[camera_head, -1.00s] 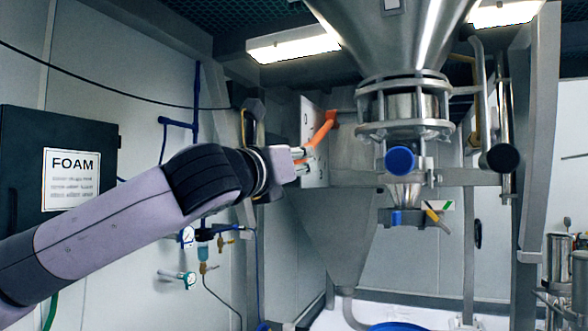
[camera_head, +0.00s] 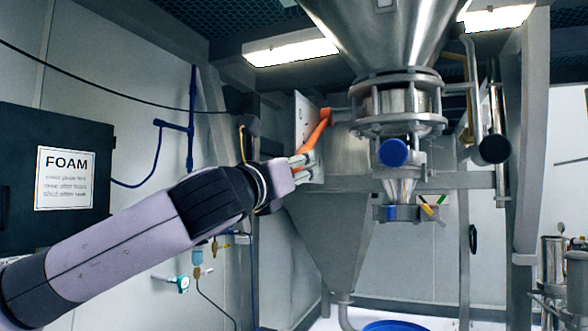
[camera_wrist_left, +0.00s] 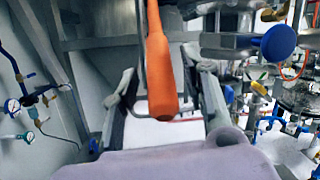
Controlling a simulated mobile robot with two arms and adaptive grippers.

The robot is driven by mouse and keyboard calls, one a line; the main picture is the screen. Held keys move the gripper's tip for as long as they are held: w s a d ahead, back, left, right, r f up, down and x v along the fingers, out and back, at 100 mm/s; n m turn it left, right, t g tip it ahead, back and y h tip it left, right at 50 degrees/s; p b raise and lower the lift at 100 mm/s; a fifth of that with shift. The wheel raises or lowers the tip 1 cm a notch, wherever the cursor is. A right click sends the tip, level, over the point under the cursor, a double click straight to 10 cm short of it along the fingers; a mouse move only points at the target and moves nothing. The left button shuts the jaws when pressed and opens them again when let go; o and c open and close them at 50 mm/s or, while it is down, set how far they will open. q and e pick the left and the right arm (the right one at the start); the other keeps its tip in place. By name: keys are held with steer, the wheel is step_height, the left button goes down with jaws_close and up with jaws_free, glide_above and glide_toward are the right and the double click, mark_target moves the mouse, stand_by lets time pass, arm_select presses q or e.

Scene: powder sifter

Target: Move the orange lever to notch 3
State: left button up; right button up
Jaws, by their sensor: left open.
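The orange lever (camera_head: 318,131) hangs from a pivot on the light notch plate (camera_head: 301,118), slanting down to the left. My left gripper (camera_head: 305,165) is at the lever's lower end. In the left wrist view the lever (camera_wrist_left: 158,65) hangs between the two spread fingers of this gripper (camera_wrist_left: 165,88), with a visible gap on each side. The gripper is open. The notch marks are too small to read, so I cannot tell which notch the lever is at. My right gripper is out of view.
A steel hopper (camera_head: 385,30) with a blue-capped valve (camera_head: 393,153) stands right of the lever. A grey chute (camera_head: 325,230) is below it. A dark box with a FOAM sign (camera_head: 65,178) and a wall with hoses are at the left.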

arm_select(q)
steer(key=v, duration=1.2)
